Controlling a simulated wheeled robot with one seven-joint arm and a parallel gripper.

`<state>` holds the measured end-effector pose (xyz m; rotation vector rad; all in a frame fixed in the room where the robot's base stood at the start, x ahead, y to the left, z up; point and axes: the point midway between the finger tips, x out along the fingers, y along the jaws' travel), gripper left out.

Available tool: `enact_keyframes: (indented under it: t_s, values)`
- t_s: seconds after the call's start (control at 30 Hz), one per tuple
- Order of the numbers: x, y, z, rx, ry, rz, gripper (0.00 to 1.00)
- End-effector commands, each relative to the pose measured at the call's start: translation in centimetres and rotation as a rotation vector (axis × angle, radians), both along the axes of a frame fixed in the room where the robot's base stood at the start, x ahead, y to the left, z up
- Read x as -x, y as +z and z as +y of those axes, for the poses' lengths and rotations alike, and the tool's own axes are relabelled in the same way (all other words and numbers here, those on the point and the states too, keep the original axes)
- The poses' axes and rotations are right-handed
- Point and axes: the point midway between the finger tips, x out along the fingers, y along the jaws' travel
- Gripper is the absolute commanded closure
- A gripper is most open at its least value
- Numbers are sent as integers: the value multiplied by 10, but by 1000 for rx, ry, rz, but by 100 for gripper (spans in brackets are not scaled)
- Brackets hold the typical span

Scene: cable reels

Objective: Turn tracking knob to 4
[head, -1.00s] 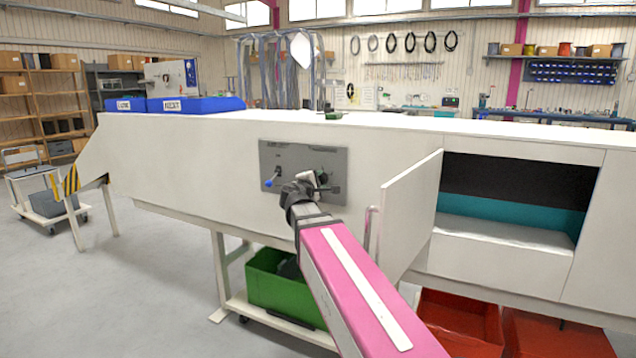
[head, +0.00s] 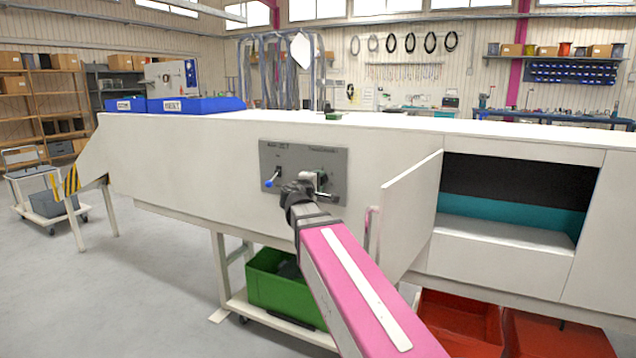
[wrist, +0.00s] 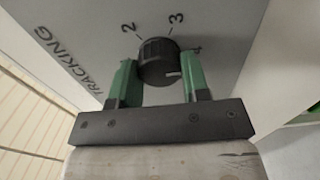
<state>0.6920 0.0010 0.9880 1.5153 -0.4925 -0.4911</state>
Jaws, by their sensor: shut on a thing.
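The tracking knob (wrist: 159,60) is black and ribbed, on the grey panel (head: 335,165) in the machine's white side. In the wrist view, the numbers 2, 3 and a partly hidden 4 (wrist: 197,50) stand around it, with the word TRACKING at left. The knob's white line points right, toward the side where the 4 is; the exact alignment is hard to tell. My gripper (wrist: 159,76) has its green fingers shut on the knob, one on each side. In the head view, my gripper (head: 321,181) is at the panel and hides most of the knob.
A blue-tipped switch (head: 271,182) is left of the knob on the panel. An open white door (head: 411,215) sticks out to the right of my arm. A green bin (head: 280,285) and red bins (head: 460,320) are below. Blue trays (head: 195,105) stand on top.

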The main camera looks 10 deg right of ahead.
Motion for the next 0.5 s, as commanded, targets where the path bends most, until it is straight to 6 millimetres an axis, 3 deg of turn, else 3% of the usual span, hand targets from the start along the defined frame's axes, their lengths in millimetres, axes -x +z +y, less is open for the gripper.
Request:
enact_keyframes:
  t_s: [0.07, 0.1, 0.13, 0.5]
  values:
    - [1, -1, 0, -2, -1, 1, 81]
    - [1, -1, 0, -2, -1, 1, 44]
    - [1, -1, 0, -2, -1, 1, 34]
    - [4, 0, 2, 0, 0, 1, 32]
